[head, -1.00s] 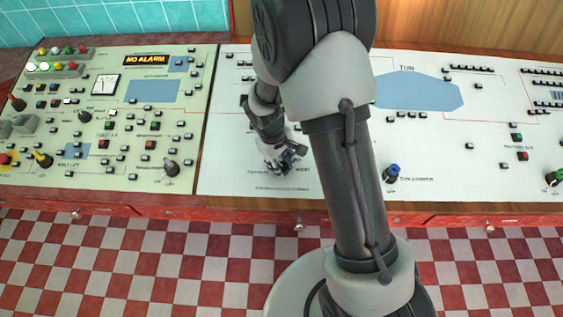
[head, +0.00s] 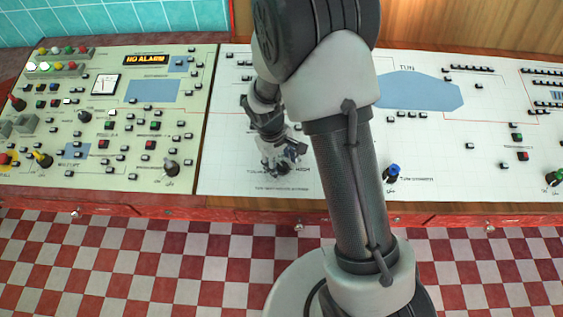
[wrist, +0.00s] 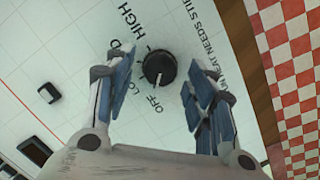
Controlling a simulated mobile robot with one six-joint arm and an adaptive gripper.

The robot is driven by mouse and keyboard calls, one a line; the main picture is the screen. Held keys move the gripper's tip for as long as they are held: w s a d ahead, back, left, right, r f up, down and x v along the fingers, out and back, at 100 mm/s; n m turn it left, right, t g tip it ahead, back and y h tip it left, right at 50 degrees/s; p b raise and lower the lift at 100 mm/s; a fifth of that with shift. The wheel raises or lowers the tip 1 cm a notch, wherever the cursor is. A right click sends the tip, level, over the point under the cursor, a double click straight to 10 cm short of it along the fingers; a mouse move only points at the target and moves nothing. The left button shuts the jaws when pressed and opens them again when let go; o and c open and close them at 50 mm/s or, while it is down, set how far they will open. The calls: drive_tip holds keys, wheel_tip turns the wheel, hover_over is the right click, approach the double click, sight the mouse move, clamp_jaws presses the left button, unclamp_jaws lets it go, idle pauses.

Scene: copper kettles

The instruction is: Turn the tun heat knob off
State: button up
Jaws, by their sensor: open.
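The tun heat knob (wrist: 159,67) is round and black, on the white panel, and shows between my fingers in the wrist view. A white mark on it points down in the picture, toward the OFF label (wrist: 153,106). The HIGH label is above it to the left. My gripper (wrist: 157,78) is open, with one blue-padded finger on each side of the knob and a visible gap to it. In the head view my gripper (head: 281,158) is low over the panel's front left part; the knob is hard to tell apart from it there.
A blue-topped knob (head: 392,172) stands on the same panel to the right, beyond my arm. A square black button (wrist: 49,93) lies left of my gripper in the wrist view. The cream panel (head: 100,180) with many switches adjoins at left. The panel's front edge is close by.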

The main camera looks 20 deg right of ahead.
wheel_tip(320, 180, up, 11)
drive_tip(key=a, duration=0.1)
drive_tip(key=shift+a, duration=0.4)
drive_tip(key=shift+s+r, duration=0.1)
drive_tip(key=shift+r, duration=0.05)
